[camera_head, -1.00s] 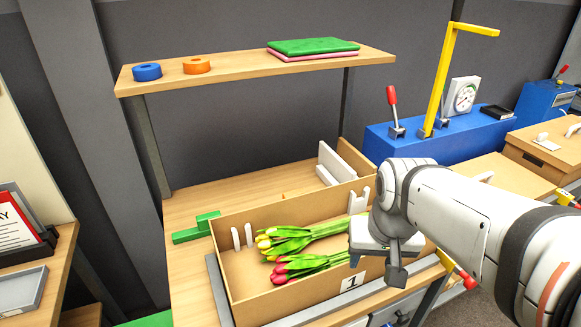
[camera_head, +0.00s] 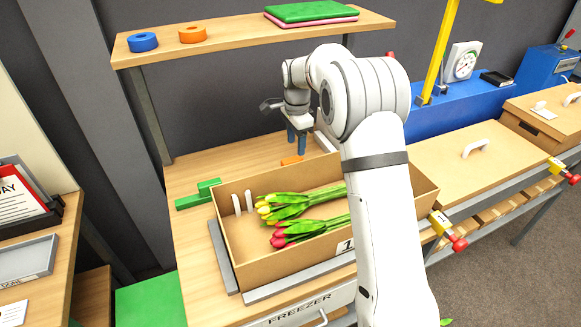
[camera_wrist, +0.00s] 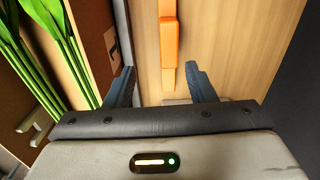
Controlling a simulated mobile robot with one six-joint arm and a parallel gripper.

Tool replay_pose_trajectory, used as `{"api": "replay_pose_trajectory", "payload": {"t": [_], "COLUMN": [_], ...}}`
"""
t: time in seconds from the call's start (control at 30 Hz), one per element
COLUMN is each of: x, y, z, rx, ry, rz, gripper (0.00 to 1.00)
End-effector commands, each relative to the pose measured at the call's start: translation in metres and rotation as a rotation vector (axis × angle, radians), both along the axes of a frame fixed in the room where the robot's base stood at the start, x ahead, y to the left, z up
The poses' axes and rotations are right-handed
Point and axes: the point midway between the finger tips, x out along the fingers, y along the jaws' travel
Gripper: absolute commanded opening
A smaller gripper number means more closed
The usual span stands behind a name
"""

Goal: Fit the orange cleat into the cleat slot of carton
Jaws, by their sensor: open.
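The orange cleat (camera_head: 291,160) lies on the wooden bench just behind the carton. In the wrist view the orange cleat (camera_wrist: 169,45) is a long bar with a wider block at its near end. My gripper (camera_head: 297,150) is above it, fingers pointing down. In the wrist view my gripper (camera_wrist: 160,82) is open and empty, its blue fingers on either side of the cleat's line. The carton (camera_head: 285,270) is open and holds yellow and red tulips (camera_head: 290,211). White slotted pieces (camera_head: 241,204) stand at its left inner wall. My arm hides its right part.
A green cleat-like piece (camera_head: 199,195) lies on the bench left of the carton. A shelf (camera_head: 235,33) with blue and orange rings runs above the back. Grey rails (camera_head: 222,258) border the carton. A lidded carton (camera_head: 478,165) stands at right.

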Motion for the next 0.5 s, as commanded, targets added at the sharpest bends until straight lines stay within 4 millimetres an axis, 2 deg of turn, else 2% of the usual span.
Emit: {"api": "replay_pose_trajectory", "payload": {"t": [0.13,0.5], "x": [0.009,0.009], "y": [0.007,0.01], "z": [-0.013,-0.055], "rx": [-0.002,-0.002], "ry": [0.01,0.013], "rz": [-0.039,-0.043], "gripper": [0.5,0.5]}}
